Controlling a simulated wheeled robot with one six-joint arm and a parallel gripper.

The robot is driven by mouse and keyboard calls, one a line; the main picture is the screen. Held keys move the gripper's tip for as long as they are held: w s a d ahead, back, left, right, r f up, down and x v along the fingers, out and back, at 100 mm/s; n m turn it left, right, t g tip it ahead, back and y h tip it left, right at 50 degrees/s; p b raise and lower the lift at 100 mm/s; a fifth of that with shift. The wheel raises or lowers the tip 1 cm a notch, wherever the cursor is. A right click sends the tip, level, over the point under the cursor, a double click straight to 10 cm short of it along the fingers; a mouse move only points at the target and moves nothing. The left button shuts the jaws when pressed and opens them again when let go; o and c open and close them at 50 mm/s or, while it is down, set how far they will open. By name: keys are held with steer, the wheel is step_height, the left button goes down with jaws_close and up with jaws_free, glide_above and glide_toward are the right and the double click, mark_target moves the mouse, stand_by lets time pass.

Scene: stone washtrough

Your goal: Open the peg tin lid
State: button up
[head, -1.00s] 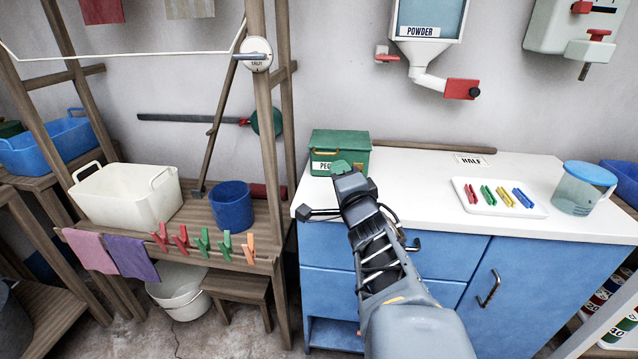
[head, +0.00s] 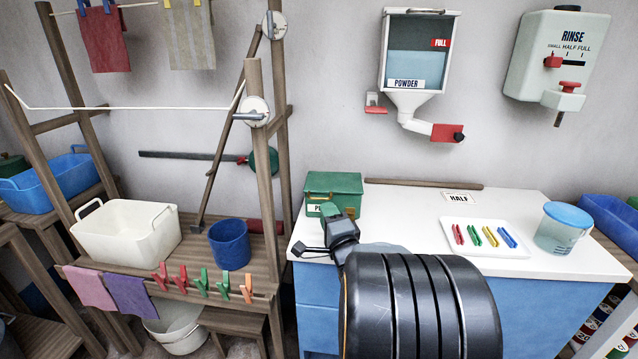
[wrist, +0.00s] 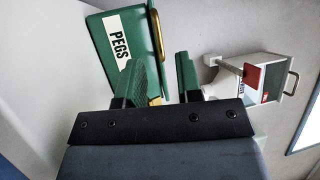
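The green peg tin (head: 345,185) stands at the back left of the white counter, and its lid (head: 333,180) looks shut. In the wrist view the tin (wrist: 100,40) shows its white PEGS label and a brass-coloured loop (wrist: 156,32) at its edge. My gripper (head: 329,209) is in front of the tin in the head view and covers part of the label. In the wrist view my gripper (wrist: 164,58) has its two green fingers apart, close to the loop side of the tin. I cannot tell whether a finger touches the tin.
A white tray (head: 460,247) of coloured pegs and a clear jug with a blue lid (head: 563,228) stand to the right on the counter. A wooden stick (head: 423,183) lies behind. The powder dispenser (head: 408,100) hangs above. A wooden rack post (head: 262,160) stands left of the tin.

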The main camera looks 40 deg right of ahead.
mark_target(320, 199)
steer(key=shift+w+d+r+p, duration=0.15)
steer(key=shift+w+r+p, duration=0.35)
steer(key=shift+p, duration=0.7)
steer(key=w, duration=0.2)
steer(key=w+d, duration=0.1)
steer(key=shift+w+f+b, duration=0.15)
steer(key=shift+w+b, duration=0.2)
steer(key=shift+b, duration=0.05)
steer(key=shift+x, duration=0.95)
steer(key=shift+d, duration=0.1)
steer(key=shift+s, duration=0.1)
jaws_close()
